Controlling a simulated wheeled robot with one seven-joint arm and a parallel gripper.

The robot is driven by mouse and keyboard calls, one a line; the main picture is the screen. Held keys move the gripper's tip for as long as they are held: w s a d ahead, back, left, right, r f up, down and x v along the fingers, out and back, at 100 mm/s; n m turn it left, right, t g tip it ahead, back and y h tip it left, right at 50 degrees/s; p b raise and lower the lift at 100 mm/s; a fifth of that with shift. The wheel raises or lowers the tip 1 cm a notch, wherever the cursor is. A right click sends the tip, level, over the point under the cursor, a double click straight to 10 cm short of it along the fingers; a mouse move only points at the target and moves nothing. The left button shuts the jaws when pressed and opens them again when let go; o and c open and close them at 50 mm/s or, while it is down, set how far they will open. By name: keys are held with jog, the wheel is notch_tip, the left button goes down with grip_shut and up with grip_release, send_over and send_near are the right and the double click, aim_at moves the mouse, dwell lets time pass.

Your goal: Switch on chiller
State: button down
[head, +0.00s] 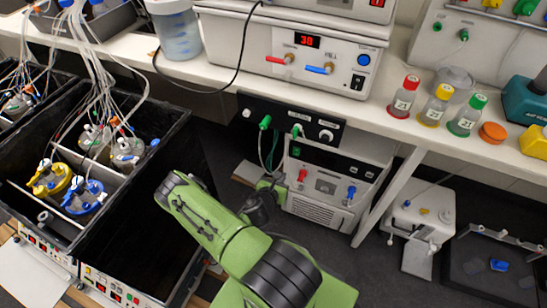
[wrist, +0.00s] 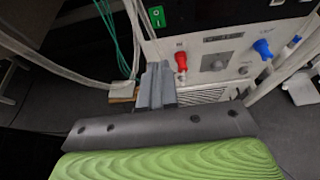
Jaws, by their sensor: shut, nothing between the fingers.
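The chiller (head: 325,185) appears to be the white box on the floor under the bench, with a dark upper panel, a red and a blue port and a vent grille. In the wrist view its front (wrist: 220,60) fills the upper right. A green rocker switch (wrist: 156,17) shows there at the panel's left end; its on or off position is unclear. My gripper (wrist: 156,80) is shut and empty, its fingertips below the switch in the picture and apart from it. In the head view my gripper (head: 266,188) is at the chiller's left side, partly hidden by my arm.
A white unit (head: 310,45) with a red display reading 30 stands on the bench. A black control strip (head: 290,118) hangs below the bench edge. Green tubes (wrist: 108,25) run left of the switch. Black bins (head: 180,150) with vessels are at left.

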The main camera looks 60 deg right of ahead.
jog(key=b, duration=0.4)
send_near(297, 155)
jog(key=x, duration=0.6)
jog(key=shift+w+d+f, duration=0.2)
jog(key=shift+w, duration=0.1)
jog(key=shift+s, duration=0.15)
